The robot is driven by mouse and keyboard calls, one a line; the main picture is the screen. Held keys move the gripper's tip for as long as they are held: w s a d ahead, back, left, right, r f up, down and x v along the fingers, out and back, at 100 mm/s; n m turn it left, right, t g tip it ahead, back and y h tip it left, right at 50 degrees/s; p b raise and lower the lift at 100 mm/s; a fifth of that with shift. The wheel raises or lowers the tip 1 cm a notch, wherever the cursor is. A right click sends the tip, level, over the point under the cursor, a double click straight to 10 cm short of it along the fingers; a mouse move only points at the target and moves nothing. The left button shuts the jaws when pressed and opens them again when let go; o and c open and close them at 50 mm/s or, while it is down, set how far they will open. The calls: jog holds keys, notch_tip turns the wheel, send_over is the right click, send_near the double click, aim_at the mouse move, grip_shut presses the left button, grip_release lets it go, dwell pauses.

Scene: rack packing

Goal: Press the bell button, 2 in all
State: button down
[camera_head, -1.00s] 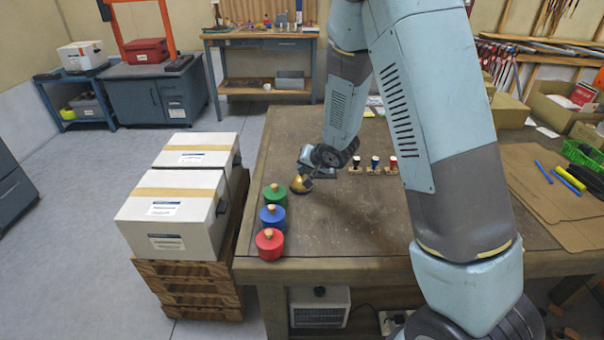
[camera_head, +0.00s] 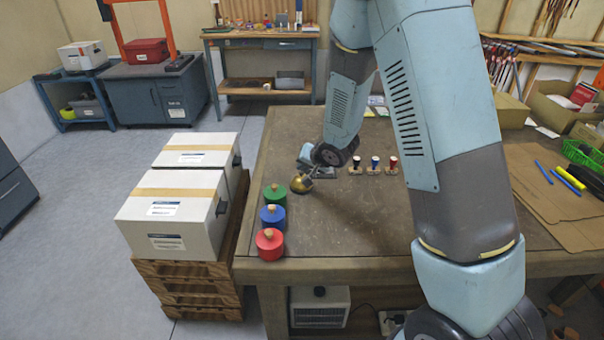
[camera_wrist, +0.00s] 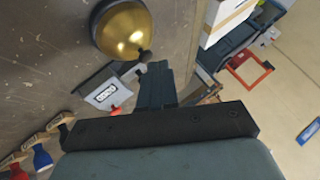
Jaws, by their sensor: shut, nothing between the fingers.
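The bell is a golden dome (camera_head: 301,186) on the table, left of the middle in the head view. In the wrist view the gold dome (camera_wrist: 128,30) shows large at the top, with a small dark button (camera_wrist: 145,55) at its lower edge. My gripper (camera_wrist: 157,68) is shut and empty. Its fingertips lie close to the button in the wrist view, seemingly just short of it; contact cannot be told. In the head view my gripper (camera_head: 311,172) is right by the dome, partly hidden behind it and under my wrist.
Green (camera_head: 275,195), blue (camera_head: 272,217) and red (camera_head: 269,244) knobbed canisters stand along the table's left edge. Three small stamps (camera_head: 373,165) stand right of the bell. A grey labelled box (camera_wrist: 105,91) lies near the bell. The table front (camera_head: 340,230) is clear.

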jog(key=shift+r, duration=0.5)
notch_tip(320, 180, up, 5)
dwell(0.7)
dwell(0.4)
